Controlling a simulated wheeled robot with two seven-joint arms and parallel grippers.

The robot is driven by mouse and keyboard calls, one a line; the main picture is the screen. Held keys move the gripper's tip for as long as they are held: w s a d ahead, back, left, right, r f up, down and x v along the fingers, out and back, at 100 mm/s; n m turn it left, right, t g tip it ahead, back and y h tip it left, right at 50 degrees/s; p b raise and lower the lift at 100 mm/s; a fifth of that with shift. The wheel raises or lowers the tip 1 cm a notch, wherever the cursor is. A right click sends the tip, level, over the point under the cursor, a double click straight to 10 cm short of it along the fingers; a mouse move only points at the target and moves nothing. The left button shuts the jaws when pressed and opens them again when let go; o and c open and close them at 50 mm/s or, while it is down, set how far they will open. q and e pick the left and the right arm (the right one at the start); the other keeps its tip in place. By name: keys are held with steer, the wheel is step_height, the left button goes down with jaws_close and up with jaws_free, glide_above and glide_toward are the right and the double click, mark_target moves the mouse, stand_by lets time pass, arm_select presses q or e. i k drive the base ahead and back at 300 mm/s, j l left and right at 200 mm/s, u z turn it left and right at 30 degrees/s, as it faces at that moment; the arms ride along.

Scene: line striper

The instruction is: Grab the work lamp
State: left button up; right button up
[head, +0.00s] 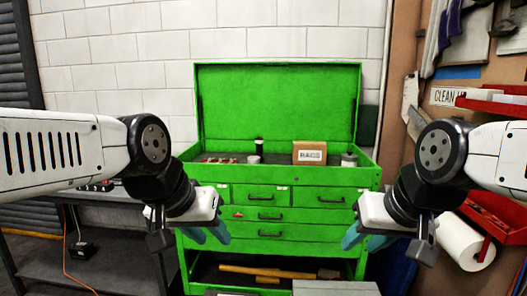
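I cannot pick out the work lamp with certainty. A small upright item with a black top and a pale base (259,152) stands in the open top of the green tool chest (275,199); it is too small to identify. My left gripper (209,236) hangs in front of the chest's left drawers, its teal fingers pointing down and apart, with nothing seen between them. My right gripper (364,240) hangs in front of the chest's right side, its teal fingers also apart and empty. Both are lower than the chest's top tray.
A cardboard box (309,153) and a small can (349,159) stand in the chest top. Its green lid (277,100) is raised. A dark bench (110,220) is at left, with an orange cord below. Red bins and a paper roll (465,243) are at right.

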mark_target(259, 143)
steer(key=i+j+u, duration=0.25)
steer(key=i+j, duration=0.15)
steer(key=i+j+u, duration=0.25)
steer(key=i, duration=0.35)
steer(key=i+j+u, duration=0.2)
steer(key=i, duration=0.35)
steer(key=i+u, duration=0.25)
steer(key=i, duration=0.3)
